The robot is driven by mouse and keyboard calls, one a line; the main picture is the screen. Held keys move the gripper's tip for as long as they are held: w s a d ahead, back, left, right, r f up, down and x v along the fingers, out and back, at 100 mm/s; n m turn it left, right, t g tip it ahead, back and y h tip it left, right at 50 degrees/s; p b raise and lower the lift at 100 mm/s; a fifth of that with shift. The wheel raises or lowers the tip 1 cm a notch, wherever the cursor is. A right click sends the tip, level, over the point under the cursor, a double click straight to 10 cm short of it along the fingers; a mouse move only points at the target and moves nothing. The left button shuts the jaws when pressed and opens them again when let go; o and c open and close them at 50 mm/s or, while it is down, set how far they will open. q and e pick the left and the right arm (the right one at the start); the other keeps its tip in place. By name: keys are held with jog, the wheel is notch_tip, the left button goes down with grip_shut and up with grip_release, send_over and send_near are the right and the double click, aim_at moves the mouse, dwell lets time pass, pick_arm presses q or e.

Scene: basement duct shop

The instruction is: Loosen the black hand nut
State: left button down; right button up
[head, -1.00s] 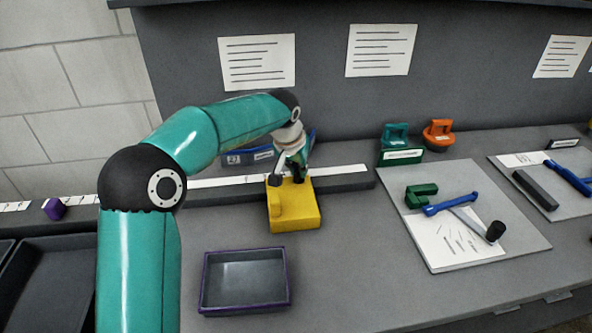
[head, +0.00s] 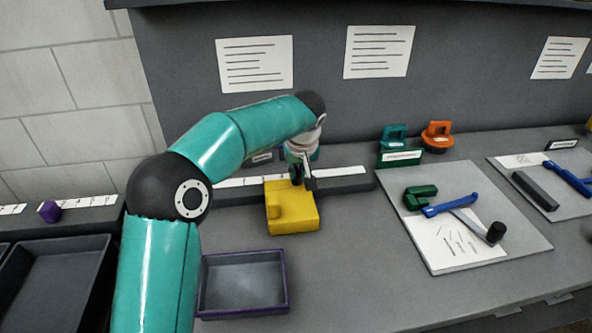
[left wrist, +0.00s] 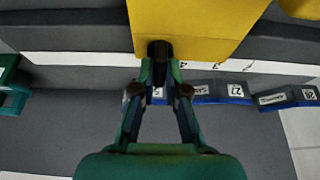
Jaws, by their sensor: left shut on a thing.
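The yellow block (head: 291,212) sits on the bench in the middle of the head view, against a long grey ledge. It also fills the top of the left wrist view (left wrist: 195,22). The black hand nut (left wrist: 160,48) is at the near edge of the yellow block in the left wrist view. My left gripper (left wrist: 160,64) is shut on the black nut, one fingertip on each side. In the head view my left gripper (head: 302,178) is at the block's far right edge and partly covers the nut. My right gripper is not in view.
An empty purple-rimmed tray (head: 243,312) stands in front of the block. To the right, a grey board (head: 522,239) holds a green clamp-like part (head: 419,195), a blue-handled tool (head: 450,205) and a black-ended tool (head: 495,232). Blue bins (left wrist: 205,92) lie behind the ledge.

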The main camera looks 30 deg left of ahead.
aim_at(301, 196)
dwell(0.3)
pick_arm(q)
jog(key=c, duration=1.2)
grip_release()
jog(key=shift+r, duration=0.1)
jog(key=v, duration=1.1)
jog(key=shift+r, duration=0.35)
jog(key=shift+s+d, duration=0.1)
jog(key=shift+s, duration=0.05)
